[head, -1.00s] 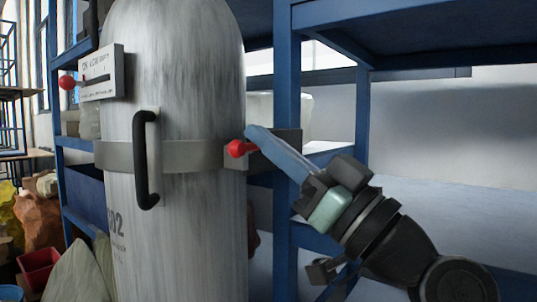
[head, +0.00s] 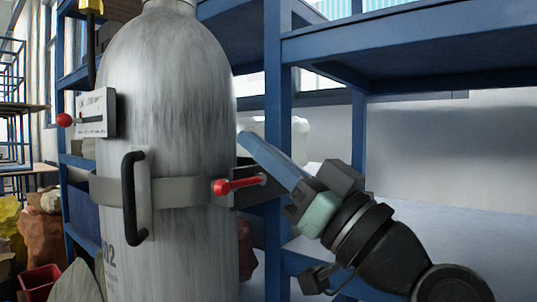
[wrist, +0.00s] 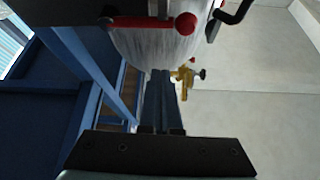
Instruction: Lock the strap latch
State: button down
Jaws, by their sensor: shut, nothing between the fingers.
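The strap latch shows as a red lever (head: 240,184) with a round red knob, on a dark plate (head: 258,192) at the right end of the grey strap (head: 180,191). The strap runs around a tall grey cylinder (head: 165,110). The lever lies nearly level, its knob towards the left, over the strap. In the wrist view the red lever (wrist: 150,22) is at the top, beyond the fingertips. My gripper (head: 244,138) is shut and empty, its long blue-grey fingers pointing up-left. In the head view its tips are above the lever and appear apart from it.
A black handle (head: 130,195) stands out from the cylinder's front. A panel (head: 96,112) with another red knob (head: 65,120) is at upper left. Blue shelf frames (head: 278,100) stand behind and right of the cylinder, near my arm. Bins and sacks lie at lower left.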

jog(key=v, duration=0.9)
jog(key=shift+w+d+f, duration=0.15)
jog(key=shift+d+f, duration=0.1)
jog(key=shift+f, duration=0.1)
jog(key=w+a+m+t+h, duration=0.3)
jog(key=t+h, duration=0.1)
jog(key=h, duration=0.1)
jog(key=s+r+m+t+h, duration=0.8)
jog(key=s+h, duration=0.4)
jog(key=h, duration=0.3)
notch_tip(320, 180, up, 37)
jog(key=n+t+p, duration=0.1)
jog(key=p, duration=3.7)
jog(key=shift+w+a+r, duration=0.2)
jog(key=shift+w, duration=0.1)
